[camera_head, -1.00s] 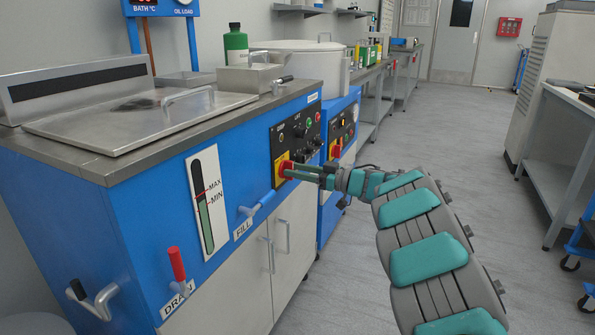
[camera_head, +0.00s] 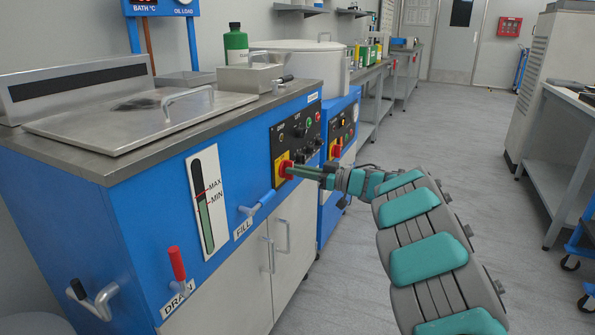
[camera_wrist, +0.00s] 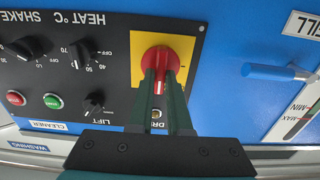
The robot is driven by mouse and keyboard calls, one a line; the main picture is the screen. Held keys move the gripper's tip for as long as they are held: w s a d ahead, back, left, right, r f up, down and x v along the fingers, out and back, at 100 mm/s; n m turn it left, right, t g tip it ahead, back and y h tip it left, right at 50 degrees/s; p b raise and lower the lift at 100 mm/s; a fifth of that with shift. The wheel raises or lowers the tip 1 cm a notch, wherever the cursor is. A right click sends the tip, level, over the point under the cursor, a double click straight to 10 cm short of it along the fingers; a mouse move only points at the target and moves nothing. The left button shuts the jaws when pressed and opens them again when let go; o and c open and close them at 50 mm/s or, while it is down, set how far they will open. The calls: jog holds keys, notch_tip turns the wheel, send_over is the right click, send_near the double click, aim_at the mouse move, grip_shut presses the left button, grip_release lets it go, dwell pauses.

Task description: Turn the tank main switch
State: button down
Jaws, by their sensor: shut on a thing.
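The tank main switch (camera_wrist: 160,57) is a red rotary knob on a yellow plate (camera_wrist: 185,46), on the tank's black control panel (camera_wrist: 110,20). In the head view the red switch (camera_head: 284,168) sits at the panel's lower left. My gripper (camera_wrist: 163,75) is shut on the red knob, its two green fingers on either side of the grip. In the head view my gripper (camera_head: 292,170) reaches the switch from the right. The fingers hide part of the knob. A white mark shows between them, toward the palm.
Near the switch are a lift knob (camera_wrist: 92,104), a green start button (camera_wrist: 53,101), a red button (camera_wrist: 15,98) and heat and shaker dials. The blue fill handle (camera_wrist: 275,72) sticks out beside the panel. The floor (camera_head: 420,130) to the right is clear.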

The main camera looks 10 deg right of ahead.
jog(key=shift+n, duration=0.3)
jog(key=n+b, duration=0.4)
jog(key=n, duration=0.1)
jog(key=n+b, duration=0.5)
jog(key=n, duration=0.1)
jog(key=n+b, duration=0.4)
jog(key=n, duration=0.2)
jog(key=shift+s+a+f+b, duration=0.2)
jog(key=shift+s+f+b, duration=0.05)
jog(key=shift+f+b, duration=0.15)
jog(key=shift+n, duration=0.3)
jog(key=c, duration=0.9)
grip_release()
jog(key=shift+o, duration=0.2)
jog(key=shift+d+r, duration=0.1)
